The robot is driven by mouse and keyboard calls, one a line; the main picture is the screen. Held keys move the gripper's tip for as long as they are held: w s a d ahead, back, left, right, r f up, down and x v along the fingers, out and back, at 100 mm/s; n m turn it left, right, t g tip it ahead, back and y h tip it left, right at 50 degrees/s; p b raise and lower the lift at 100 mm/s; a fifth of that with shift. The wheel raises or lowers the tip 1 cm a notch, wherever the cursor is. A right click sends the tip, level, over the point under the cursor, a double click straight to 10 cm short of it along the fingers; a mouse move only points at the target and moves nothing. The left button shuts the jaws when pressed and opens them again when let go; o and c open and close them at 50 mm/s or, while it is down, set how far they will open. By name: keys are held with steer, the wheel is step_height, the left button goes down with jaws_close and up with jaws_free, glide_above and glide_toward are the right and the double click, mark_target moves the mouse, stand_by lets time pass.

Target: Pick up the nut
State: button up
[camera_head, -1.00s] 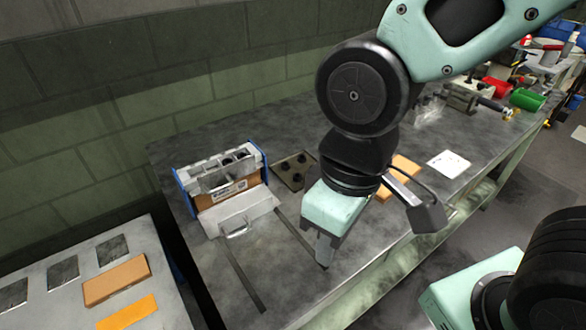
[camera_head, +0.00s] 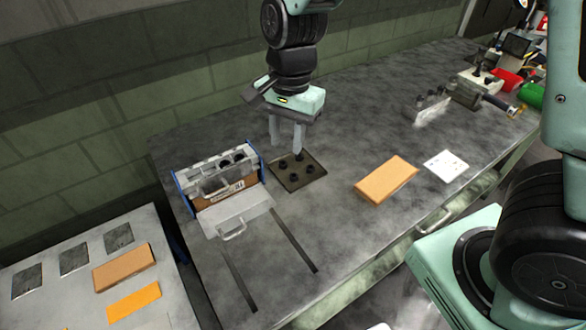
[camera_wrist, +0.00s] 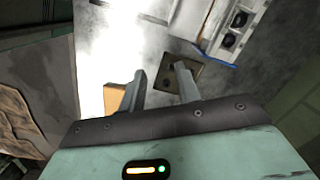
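Small dark nut-like pieces (camera_head: 294,178) stand on a dark square plate (camera_head: 317,172) on the grey workbench; which one is the nut I cannot tell. My gripper (camera_head: 287,149) hangs above the plate's far side with its two fingers pointing down. The fingers are spread apart and nothing shows between them. In the wrist view my gripper (camera_wrist: 161,78) is also open, and the plate (camera_wrist: 200,72) lies beyond the right finger, which partly hides it.
A grey case with blue ends (camera_head: 216,177) and a lowered front flap stands left of the plate. An orange-brown block (camera_head: 386,180) and a white card (camera_head: 445,165) lie to the right. A metal block (camera_head: 431,108) stands farther back. The front of the bench is mostly clear.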

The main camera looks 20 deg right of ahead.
steer(key=w+d+m+h+p, duration=0.1)
steer(key=w+d+m+p, duration=0.1)
steer(key=w+d+m, duration=0.3)
steer(key=m+p, duration=0.1)
steer(key=p, duration=0.1)
glide_above(294, 175)
step_height(294, 175, down, 12)
steer(key=shift+d+f, duration=0.1)
steer(key=shift+f, duration=0.15)
steer(key=shift+f+p, duration=0.95)
steer(key=shift+f, duration=1.7)
jaws_close()
